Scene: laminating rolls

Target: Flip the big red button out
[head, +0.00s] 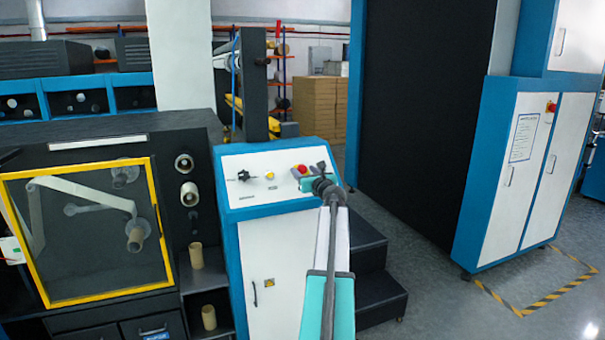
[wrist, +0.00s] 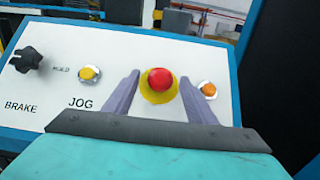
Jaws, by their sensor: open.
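The big red button (head: 299,170) is on the sloped white control panel (head: 240,163) of a blue and white cabinet. In the wrist view the red button (wrist: 160,80) sits on a yellow round base, near the middle of the picture. My gripper (wrist: 157,82) is open, with one purple-grey finger on each side of the button in the picture. I cannot tell whether the fingers touch it. In the head view my gripper (head: 318,178) is at the right part of the panel and partly covers it.
A black knob (wrist: 28,59) marked BRAKE and a yellow JOG button (wrist: 90,74) are left of the red button. A small orange button (wrist: 208,90) is close by the right finger. A yellow-framed window (head: 90,230) stands left; dark steps (head: 375,285) are right of the cabinet.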

